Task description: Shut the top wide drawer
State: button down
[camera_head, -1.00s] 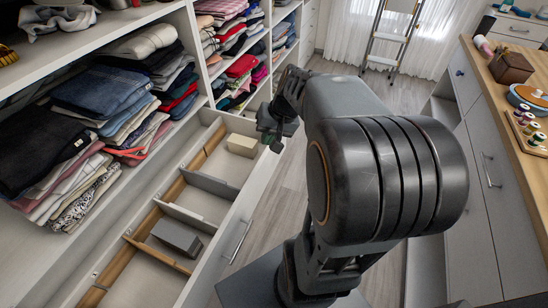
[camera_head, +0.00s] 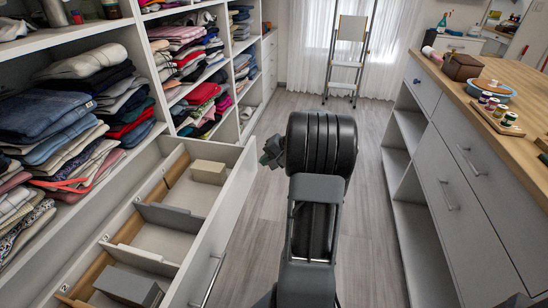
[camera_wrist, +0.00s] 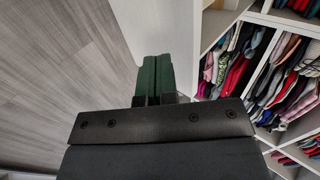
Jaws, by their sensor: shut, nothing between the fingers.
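The wide drawer (camera_head: 222,222) stands pulled out at the lower left in the head view, its bar handle (camera_head: 209,279) on the outer front face. Inside are dividers, a beige box (camera_head: 208,172) and a grey box (camera_head: 128,286). My gripper (camera_head: 268,157) is partly hidden behind my arm, just right of the drawer's far end. In the wrist view its green fingers (camera_wrist: 153,78) are together and empty. A pale panel (camera_wrist: 150,28) lies beyond them; I cannot tell whether they touch it.
Open shelves with folded clothes (camera_head: 60,125) rise above the drawer. A wood-topped cabinet (camera_head: 465,180) with drawers lines the right side. Wood-look floor (camera_head: 375,255) runs free between them. A stepladder (camera_head: 346,60) stands by the curtains at the back.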

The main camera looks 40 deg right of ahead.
aim_at(243, 164)
jog(key=w+a, duration=0.1)
jog(key=w+f, duration=0.1)
jog(key=w+a, duration=0.1)
jog(key=shift+w+a+f+b, duration=0.25)
jog(key=shift+a+f+b, duration=0.05)
jog(key=shift+b, duration=0.05)
jog(key=shift+w+a, duration=0.3)
jog(key=shift+w, duration=0.25)
jog(key=shift+w+a, duration=0.1)
